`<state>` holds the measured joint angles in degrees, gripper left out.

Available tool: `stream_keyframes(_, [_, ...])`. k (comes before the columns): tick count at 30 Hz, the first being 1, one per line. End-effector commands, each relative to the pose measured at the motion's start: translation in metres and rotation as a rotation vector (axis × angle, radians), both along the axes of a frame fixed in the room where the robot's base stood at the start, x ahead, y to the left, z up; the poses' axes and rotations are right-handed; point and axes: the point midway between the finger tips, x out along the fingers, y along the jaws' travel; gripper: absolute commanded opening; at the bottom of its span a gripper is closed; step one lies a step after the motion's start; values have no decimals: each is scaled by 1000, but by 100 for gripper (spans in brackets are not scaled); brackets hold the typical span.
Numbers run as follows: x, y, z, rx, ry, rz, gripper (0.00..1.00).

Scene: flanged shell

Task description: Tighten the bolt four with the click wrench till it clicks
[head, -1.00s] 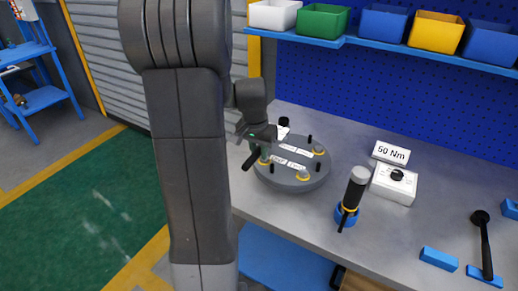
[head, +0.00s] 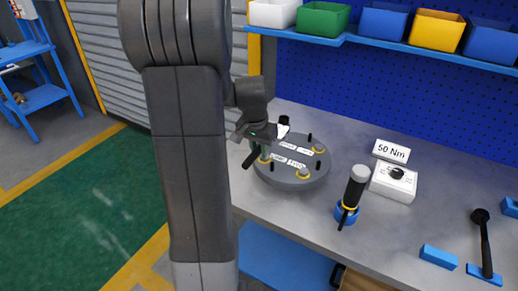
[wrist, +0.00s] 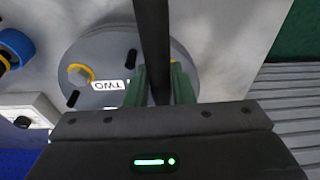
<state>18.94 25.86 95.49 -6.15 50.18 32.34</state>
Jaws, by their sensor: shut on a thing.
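My gripper (wrist: 156,88) has green fingers shut on a dark bar (wrist: 153,40), which looks like the click wrench's handle. In the head view my gripper (head: 262,140) is over the left back part of a round grey flanged shell (head: 290,184), and a dark bar end (head: 251,157) sticks out toward the front left. The shell carries bolts with yellow rings, one at the right (head: 319,149) and one in front (head: 303,175). In the wrist view a bolt (wrist: 80,75) sits beside an upside-down "TWO" label (wrist: 107,85). The wrench's head and bolt four cannot be made out.
A black-handled tool (head: 355,188) stands in a blue holder right of the shell. Behind it is a white box with a knob (head: 394,183) and a "50 Nm" sign (head: 391,151). Bins line the shelf above.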

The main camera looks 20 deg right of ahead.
Motion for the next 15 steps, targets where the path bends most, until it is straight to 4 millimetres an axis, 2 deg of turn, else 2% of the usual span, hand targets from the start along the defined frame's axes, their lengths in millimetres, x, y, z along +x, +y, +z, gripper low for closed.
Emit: stream_keyframes(15, [1,0,-3,-2,-3,0,0])
